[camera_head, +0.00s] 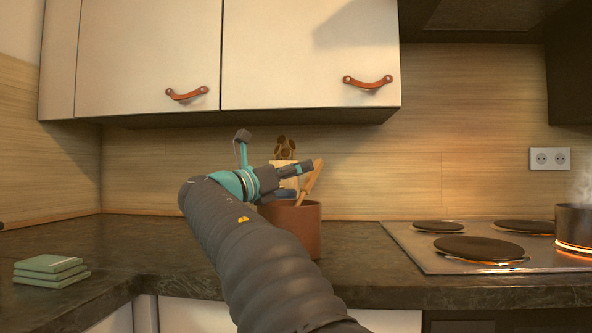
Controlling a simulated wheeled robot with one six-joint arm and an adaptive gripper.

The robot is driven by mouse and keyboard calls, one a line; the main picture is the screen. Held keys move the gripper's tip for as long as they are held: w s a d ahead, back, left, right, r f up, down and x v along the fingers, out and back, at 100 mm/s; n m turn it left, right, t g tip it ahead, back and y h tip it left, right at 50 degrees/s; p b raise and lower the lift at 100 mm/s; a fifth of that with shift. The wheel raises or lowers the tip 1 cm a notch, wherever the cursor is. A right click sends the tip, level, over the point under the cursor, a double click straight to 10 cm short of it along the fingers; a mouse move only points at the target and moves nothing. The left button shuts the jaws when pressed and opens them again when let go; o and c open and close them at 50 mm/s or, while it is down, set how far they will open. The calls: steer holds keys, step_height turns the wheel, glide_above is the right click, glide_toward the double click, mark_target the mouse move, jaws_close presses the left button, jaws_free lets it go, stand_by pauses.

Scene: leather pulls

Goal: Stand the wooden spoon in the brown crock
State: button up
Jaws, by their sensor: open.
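The brown crock (309,228) stands upright on the dark counter, partly hidden behind my arm. A light wooden utensil (313,177) rises from its mouth and leans right. I cannot tell whether it is the wooden spoon, since my gripper covers part of it. A pale piece with a brown, dark-spotted top (285,147) also shows above the crock, its lower part hidden. My gripper (277,151) is open, one finger pointing up and the other to the right, in front of and above the crock. I see nothing clearly held in it.
A cooktop (405,248) with glowing plates and a steaming pot (574,224) is at the right. Green folded cloths or tiles (50,271) lie stacked at the left. Cabinets (310,55) with leather pulls hang above. The counter left of the crock is mostly clear.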

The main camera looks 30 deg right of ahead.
steer(key=v, duration=1.2)
step_height(320, 180, up, 3)
steer(key=p, duration=0.4)
stand_by(0.5)
steer(key=shift+s+d, duration=0.1)
